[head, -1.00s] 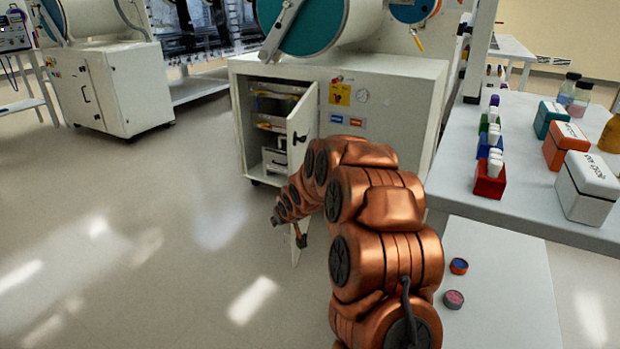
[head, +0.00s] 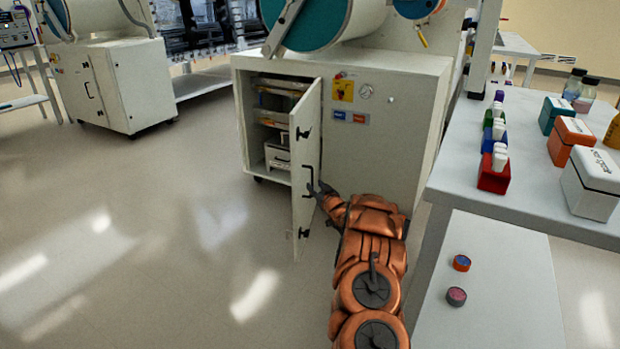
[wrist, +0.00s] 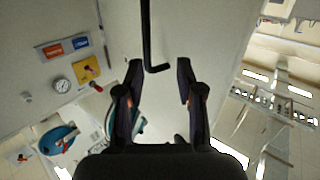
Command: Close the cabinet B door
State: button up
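The cabinet (head: 390,150) under the nearer glovebox has its white door (head: 308,215) standing open, swung out towards me. The door is hinged beside the right edge of the opening and has dark latches near top and bottom. No letter B is readable. My gripper (head: 320,188) is at the door's right side, about mid-height. In the wrist view, my gripper (wrist: 160,72) is open, with the bent end of a black handle bar (wrist: 147,40) appearing between its fingertips. I cannot tell whether they touch.
Shelves with items (head: 277,125) show inside the cabinet. A bench (head: 455,180) with boxes and tube racks stands at right, with two small round pots (head: 461,263) on a lower surface. Another cabinet (head: 125,85) stands at left. The floor (head: 150,230) left of the door is clear.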

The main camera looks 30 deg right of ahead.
jog(key=w+d+b, duration=0.2)
jog(key=w+d, duration=0.1)
jog(key=w, duration=0.4)
jog(key=shift+w+r+m+t+b, duration=0.3)
jog(key=shift+w+r+t, duration=0.1)
jog(key=shift+r, duration=0.05)
jog(key=shift+w+a, duration=0.1)
dwell(0.4)
grip_shut()
dwell(0.6)
